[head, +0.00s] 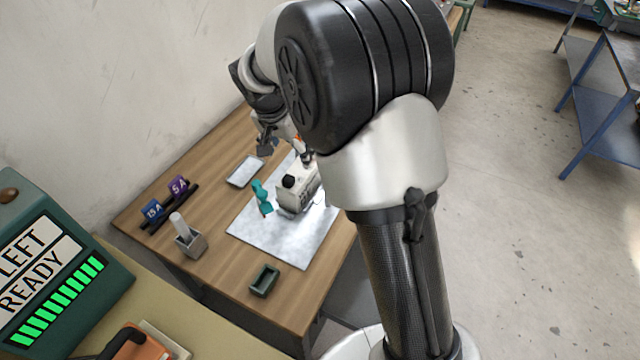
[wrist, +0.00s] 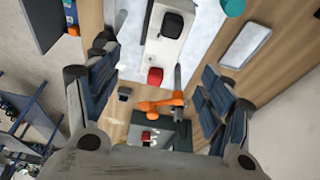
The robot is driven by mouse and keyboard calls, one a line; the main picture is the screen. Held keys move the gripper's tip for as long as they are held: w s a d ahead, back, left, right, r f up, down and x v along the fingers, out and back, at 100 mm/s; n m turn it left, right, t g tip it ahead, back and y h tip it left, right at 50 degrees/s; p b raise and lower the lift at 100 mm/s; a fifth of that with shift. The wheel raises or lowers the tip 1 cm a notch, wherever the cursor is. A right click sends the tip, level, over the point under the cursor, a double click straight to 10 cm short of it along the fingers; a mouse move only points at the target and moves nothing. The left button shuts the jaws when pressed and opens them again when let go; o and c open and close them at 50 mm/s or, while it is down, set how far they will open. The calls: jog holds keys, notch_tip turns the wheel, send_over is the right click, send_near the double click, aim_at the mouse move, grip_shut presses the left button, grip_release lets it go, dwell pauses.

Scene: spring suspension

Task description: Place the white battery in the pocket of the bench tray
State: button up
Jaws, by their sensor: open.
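My gripper (wrist: 157,65) is open, its two dark fingers wide apart with nothing held between them. In the head view my gripper (head: 267,145) is small and partly hidden by my arm, above the far part of the wooden bench. No object is clearly recognisable as the white battery. A white cylinder (head: 178,222) stands upright in a small grey holder (head: 192,243). A shallow pale tray (head: 245,171) lies at the back of the bench and also shows in the wrist view (wrist: 246,43). A small green tray (head: 264,281) sits near the front edge. I cannot tell which has the pocket.
A white device with a black knob (head: 289,181) stands on a pale mat (head: 270,243), beside a teal object (head: 262,198). Blue and purple blocks (head: 165,200) sit in a rack at the left. A green display unit (head: 60,265) reads LEFT READY.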

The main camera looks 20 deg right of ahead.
jog(key=s+d+r+n+t+y, duration=0.1)
jog(key=s+r+n, duration=0.1)
jog(key=s+r, duration=0.55)
jog(key=s+d+r+n, duration=0.2)
jog(key=s+r, duration=0.3)
jog(key=s, duration=0.5)
jog(key=s+f+n+t+y, duration=0.1)
jog(key=s+n, duration=0.3)
jog(key=s, duration=1.2)
jog(key=shift+a+n, duration=0.3)
jog(key=shift+s, duration=0.1)
